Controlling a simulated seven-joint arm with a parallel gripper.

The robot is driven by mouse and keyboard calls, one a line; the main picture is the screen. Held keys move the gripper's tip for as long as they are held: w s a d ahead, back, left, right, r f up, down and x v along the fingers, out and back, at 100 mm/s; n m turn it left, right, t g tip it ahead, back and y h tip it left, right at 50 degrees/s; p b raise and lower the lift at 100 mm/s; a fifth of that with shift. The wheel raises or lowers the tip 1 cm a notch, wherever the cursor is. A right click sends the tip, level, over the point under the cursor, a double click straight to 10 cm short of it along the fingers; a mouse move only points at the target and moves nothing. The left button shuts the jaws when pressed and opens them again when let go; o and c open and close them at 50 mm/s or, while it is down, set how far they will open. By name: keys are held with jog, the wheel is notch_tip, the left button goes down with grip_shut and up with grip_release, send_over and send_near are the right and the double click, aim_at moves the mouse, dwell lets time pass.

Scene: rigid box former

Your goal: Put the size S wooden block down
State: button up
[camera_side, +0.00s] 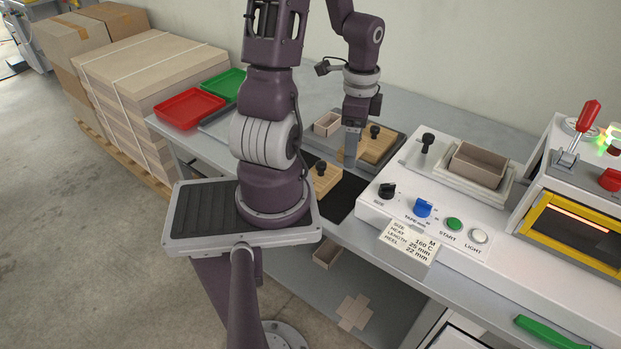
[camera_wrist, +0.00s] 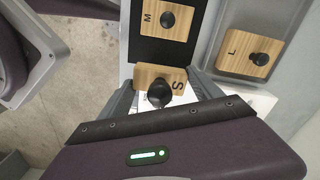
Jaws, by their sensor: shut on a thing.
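The size S wooden block (camera_wrist: 172,75), light wood with a black knob and a letter S, is between the two fingers of my gripper (camera_wrist: 163,95) in the wrist view. My gripper is shut on it. In the side view my gripper (camera_side: 350,160) points down over the back part of the bench, and the S block is mostly hidden there. I cannot tell whether its underside touches a surface. The M block (camera_wrist: 152,25) lies on the black mat (camera_wrist: 150,50). The L block (camera_wrist: 240,62) sits in a grey tray (camera_wrist: 282,20).
A small open carton (camera_side: 327,123) stands left of my gripper. Red (camera_side: 188,108) and green (camera_side: 228,85) trays lie at the bench's left. The white control panel (camera_side: 400,205) with a carton (camera_side: 478,165) is to the right. Part of the black mat (camera_side: 348,192) is bare.

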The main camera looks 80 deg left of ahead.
aim_at(348, 198)
notch_tip(348, 198, down, 13)
jog(key=shift+f, duration=0.2)
dwell(0.3)
jog(key=o, duration=1.4)
jog(key=shift+f, duration=0.1)
